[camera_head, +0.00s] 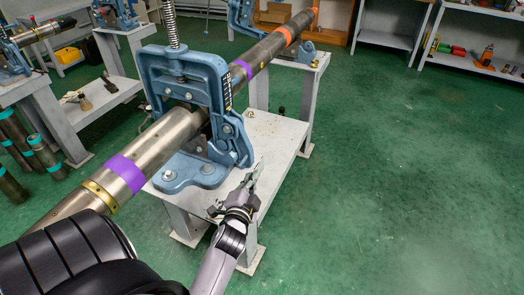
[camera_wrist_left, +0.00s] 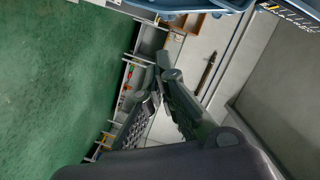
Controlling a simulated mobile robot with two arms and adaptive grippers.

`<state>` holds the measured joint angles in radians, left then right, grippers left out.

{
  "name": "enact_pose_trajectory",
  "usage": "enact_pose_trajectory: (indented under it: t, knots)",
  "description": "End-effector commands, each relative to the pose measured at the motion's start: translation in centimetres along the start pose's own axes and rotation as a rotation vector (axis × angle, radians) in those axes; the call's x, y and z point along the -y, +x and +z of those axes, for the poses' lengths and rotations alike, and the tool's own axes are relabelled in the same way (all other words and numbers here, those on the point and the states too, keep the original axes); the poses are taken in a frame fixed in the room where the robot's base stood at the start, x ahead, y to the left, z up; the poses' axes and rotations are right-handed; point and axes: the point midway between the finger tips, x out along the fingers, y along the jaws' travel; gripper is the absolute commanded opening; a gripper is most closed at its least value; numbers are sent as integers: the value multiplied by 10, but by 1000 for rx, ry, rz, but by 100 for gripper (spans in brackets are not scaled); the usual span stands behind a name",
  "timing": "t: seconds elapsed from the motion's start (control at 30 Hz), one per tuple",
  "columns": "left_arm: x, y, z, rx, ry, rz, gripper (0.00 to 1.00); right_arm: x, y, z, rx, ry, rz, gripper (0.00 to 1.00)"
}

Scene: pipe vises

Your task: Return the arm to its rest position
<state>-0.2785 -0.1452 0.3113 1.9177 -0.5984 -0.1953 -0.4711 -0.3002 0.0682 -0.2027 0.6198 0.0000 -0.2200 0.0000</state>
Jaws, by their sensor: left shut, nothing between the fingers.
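My left gripper (camera_head: 254,176) is just right of the blue pipe vise (camera_head: 190,95) in the head view, over the edge of the grey stand (camera_head: 275,140). Its fingers look closed and hold nothing. The fingers also show in the left wrist view (camera_wrist_left: 160,88), with shelving behind them. The gripper looks apart from the vise and the pipe. The vise sits around a long steel pipe (camera_head: 165,140) with purple bands. My right gripper is in no view.
A second blue vise (camera_head: 245,15) holds the pipe's far end. Shelves (camera_head: 485,50) with small items stand at the back right. More pipes (camera_head: 45,155) stand upright at the left. The green floor (camera_head: 400,180) on the right is clear.

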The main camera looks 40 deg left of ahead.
Motion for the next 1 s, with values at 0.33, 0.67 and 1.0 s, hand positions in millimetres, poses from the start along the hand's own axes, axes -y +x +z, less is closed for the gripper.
enact_pose_trajectory:
  t: [0.33,0.67,1.0]
  knots:
    - [-15,-3,2,2,-14,30,0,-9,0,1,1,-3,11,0]
    - [-215,-39,52,111,-205,440,0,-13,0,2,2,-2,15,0]
    - [-394,-186,168,445,-338,855,0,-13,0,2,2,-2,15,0]
